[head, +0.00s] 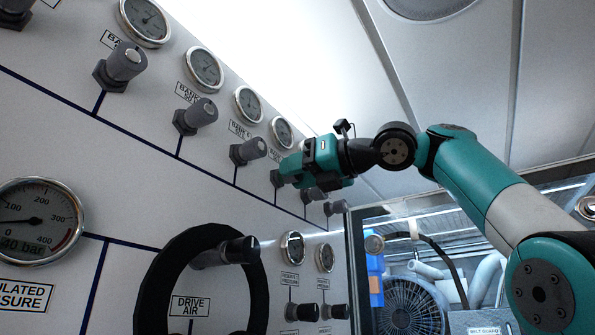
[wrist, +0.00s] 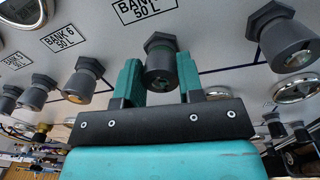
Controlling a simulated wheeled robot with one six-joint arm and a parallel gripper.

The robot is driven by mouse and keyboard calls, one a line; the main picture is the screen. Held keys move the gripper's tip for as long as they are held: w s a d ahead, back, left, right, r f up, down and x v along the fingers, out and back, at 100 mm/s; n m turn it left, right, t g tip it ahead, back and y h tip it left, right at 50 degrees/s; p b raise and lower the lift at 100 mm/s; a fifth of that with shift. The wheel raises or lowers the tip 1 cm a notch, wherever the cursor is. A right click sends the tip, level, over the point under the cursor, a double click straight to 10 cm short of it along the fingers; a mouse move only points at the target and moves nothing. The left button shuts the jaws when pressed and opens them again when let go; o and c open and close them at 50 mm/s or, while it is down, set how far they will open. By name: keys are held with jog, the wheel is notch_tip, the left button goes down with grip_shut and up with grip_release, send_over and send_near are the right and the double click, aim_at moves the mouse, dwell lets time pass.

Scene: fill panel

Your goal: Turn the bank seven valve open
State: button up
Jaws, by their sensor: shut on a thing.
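The valve knob held by my gripper (wrist: 158,66) is a dark grey cylinder on a hex base in the wrist view (wrist: 160,50). A green finger stands on each side of it, shut on it. Its label (wrist: 138,8) reads BANK and 50 L; the top of the label is cut off, and I cannot make out the number. The knob to its left (wrist: 86,82) has a label reading BANK 6 (wrist: 62,38).
More valve knobs (head: 248,151) and gauges (head: 248,104) run along the panel on both sides. A large black handwheel (head: 157,290) stands out from the panel lower down. Neighbouring knobs (wrist: 285,40) sit close to my gripper.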

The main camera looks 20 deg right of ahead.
jog(key=shift+n, duration=0.3)
jog(key=o, duration=0.9)
jog(key=shift+d, duration=0.1)
